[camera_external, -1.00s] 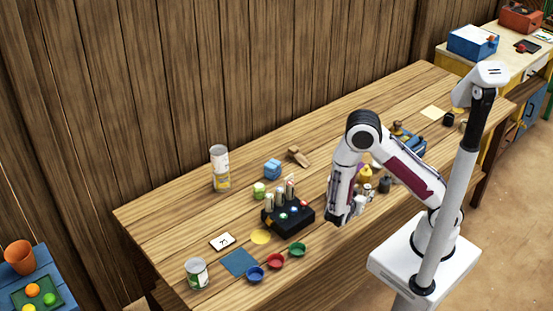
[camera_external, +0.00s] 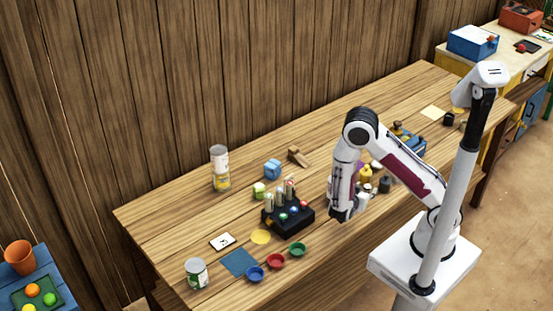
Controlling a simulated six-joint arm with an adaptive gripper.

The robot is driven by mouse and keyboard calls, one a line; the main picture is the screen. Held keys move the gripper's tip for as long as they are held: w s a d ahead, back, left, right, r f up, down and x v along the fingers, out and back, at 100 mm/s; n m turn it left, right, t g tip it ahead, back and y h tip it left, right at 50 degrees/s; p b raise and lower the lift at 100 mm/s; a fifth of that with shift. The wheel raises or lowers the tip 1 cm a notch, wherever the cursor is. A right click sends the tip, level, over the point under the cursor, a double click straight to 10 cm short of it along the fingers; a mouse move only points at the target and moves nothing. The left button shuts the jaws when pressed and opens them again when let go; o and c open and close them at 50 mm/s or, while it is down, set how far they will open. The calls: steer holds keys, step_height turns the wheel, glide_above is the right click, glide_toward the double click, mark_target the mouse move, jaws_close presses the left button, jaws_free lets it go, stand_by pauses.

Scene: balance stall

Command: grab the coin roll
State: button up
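A black rack (camera_external: 295,222) stands near the middle of the table, with several pale upright cylinders (camera_external: 268,201) along its back and small coloured round pieces at its front. The cylinders may be coin rolls, but they are too small to tell. My gripper (camera_external: 340,217) points down over the table to the right of the rack, apart from it. Its fingers are small and dark here, so I cannot see whether they are open or what is between them.
Red (camera_external: 275,261), blue (camera_external: 255,274) and green (camera_external: 297,249) dishes lie along the front edge. Stacked cans (camera_external: 220,168), a blue cube (camera_external: 272,169) and a wooden piece (camera_external: 298,157) stand behind. Several small items crowd right of my gripper.

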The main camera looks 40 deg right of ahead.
mark_target(367, 186)
steer(key=shift+x, duration=1.9)
steer(key=shift+w+r, duration=0.1)
jaws_close()
